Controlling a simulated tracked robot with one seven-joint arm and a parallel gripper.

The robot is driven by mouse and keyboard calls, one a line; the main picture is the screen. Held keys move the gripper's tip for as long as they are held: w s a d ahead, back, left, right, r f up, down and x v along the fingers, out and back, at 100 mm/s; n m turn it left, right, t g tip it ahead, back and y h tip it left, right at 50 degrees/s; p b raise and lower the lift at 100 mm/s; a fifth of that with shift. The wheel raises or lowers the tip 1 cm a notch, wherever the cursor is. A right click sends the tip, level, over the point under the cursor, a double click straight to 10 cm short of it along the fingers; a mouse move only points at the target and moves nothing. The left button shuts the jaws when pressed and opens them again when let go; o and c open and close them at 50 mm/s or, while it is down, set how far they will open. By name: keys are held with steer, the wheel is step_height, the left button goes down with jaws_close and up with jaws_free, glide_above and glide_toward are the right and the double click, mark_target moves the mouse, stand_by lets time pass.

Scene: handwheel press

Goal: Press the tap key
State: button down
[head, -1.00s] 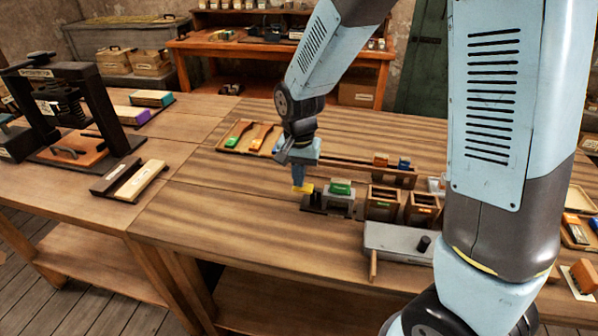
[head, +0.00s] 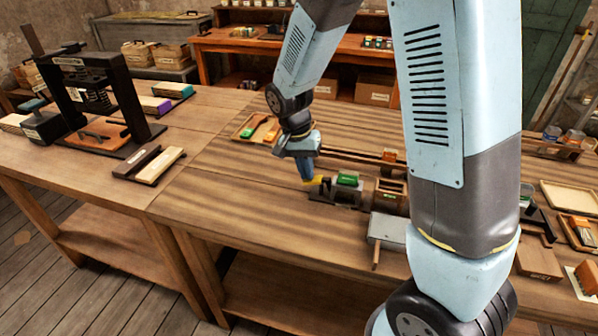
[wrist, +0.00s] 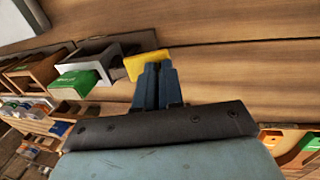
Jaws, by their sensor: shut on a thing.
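My gripper (head: 308,180) is over the near part of the middle bench. In the wrist view its blue fingers (wrist: 157,84) are together, shut on a small yellow piece (wrist: 147,65). The piece also shows in the head view (head: 315,181), just left of a grey block with a green top (head: 347,179). I cannot tell whether the piece is the tap key or whether it touches the dark base below. The black press (head: 133,100) stands on the left bench, with a brown plate at its foot, well away from my gripper.
A dark rack with a pale bar (head: 160,165) lies between the press and my gripper. Wooden boxes (head: 389,194) and a grey slab (head: 387,230) stand right of the grey block. A tray with green and orange handles (head: 257,129) is behind. The bench left of my gripper is clear.

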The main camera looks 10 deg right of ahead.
steer(key=shift+s+f, duration=0.4)
steer(key=shift+f, duration=0.15)
steer(key=shift+w+a+r, duration=0.2)
steer(key=shift+w+r, duration=0.1)
steer(key=shift+r, duration=0.2)
steer(key=w+a+v, duration=0.1)
steer(key=v, duration=1.2)
steer(key=shift+a+r, duration=0.2)
steer(key=shift+a, duration=0.1)
steer(key=shift+w+d, duration=0.1)
